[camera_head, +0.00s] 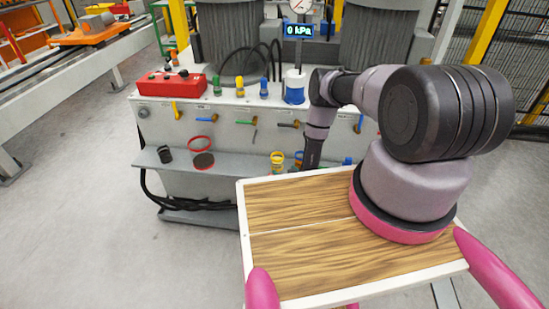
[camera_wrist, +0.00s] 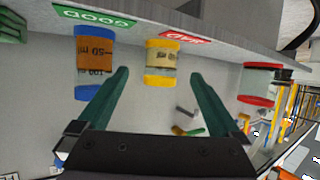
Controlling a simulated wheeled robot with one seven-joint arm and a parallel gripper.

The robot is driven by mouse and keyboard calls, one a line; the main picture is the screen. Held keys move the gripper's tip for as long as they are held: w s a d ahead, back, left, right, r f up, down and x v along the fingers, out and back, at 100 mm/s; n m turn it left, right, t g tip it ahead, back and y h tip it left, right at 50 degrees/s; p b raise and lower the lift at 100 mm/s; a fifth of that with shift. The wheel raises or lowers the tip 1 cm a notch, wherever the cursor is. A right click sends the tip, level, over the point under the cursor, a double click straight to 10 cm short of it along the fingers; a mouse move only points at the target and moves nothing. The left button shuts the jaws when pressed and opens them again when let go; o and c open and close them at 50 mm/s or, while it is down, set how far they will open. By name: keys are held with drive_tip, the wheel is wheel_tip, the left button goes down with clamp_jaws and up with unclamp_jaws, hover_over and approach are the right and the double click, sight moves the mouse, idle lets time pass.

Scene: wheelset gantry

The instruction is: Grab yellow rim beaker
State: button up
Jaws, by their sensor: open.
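The yellow rim beaker (camera_wrist: 163,62) has yellow bands at both ends and a pale yellowish middle. In the head view the yellow rim beaker (camera_head: 277,161) stands on the grey shelf of the gantry bench. My gripper (camera_wrist: 158,75) is open and empty in the wrist view, with one dark green finger on each side of the beaker's line. I cannot tell whether the beaker is between the fingertips or just beyond them. In the head view my arm reaches down by the shelf, just right of the beaker, and the fingers are not clear.
A blue rim beaker (camera_wrist: 95,62) with amber contents and a red rim beaker (camera_wrist: 260,84) flank the yellow one. The red rim beaker (camera_head: 201,151) also stands on the shelf, beside a black cup (camera_head: 165,154). Valves line the panel above. A wooden-topped tray (camera_head: 295,215) is in front.

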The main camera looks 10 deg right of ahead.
sight(277, 162)
drive_tip(key=x, duration=1)
drive_tip(key=shift+w+a+r, duration=0.2)
drive_tip(key=shift+w+r, duration=0.05)
drive_tip(key=shift+r, duration=0.1)
drive_tip(key=c, duration=1.4)
drive_tip(key=shift+r, duration=0.15)
